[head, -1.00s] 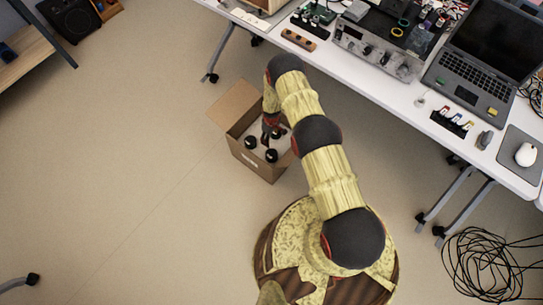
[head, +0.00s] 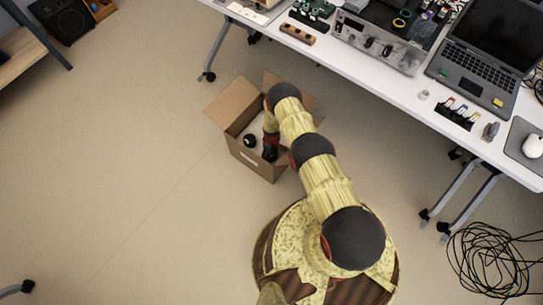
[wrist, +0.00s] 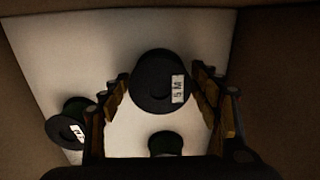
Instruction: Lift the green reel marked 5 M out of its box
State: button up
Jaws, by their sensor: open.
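The cardboard box (head: 243,160) stands open on the floor with its flaps out. My gripper (head: 269,150) reaches down into it. In the wrist view my gripper (wrist: 160,88) is open, with one finger on each side of a dark-topped reel (wrist: 152,80). Its white label seems to read 5 M, turned sideways. A gap shows on both sides, so the fingers look apart from it. A second reel (wrist: 68,132), with some green and a less readable label, lies outside the left finger. A third (wrist: 165,142) is partly hidden by my gripper.
The box walls stand close around my gripper. A white table (head: 385,85) with a laptop (head: 475,75) and electronics stands at the upper right. Coiled black cable (head: 490,260) lies on the floor at the lower right. The floor left of the box is clear.

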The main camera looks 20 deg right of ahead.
jog(key=shift+f, duration=0.2)
jog(key=shift+c, duration=0.9)
jog(key=c, duration=0.9)
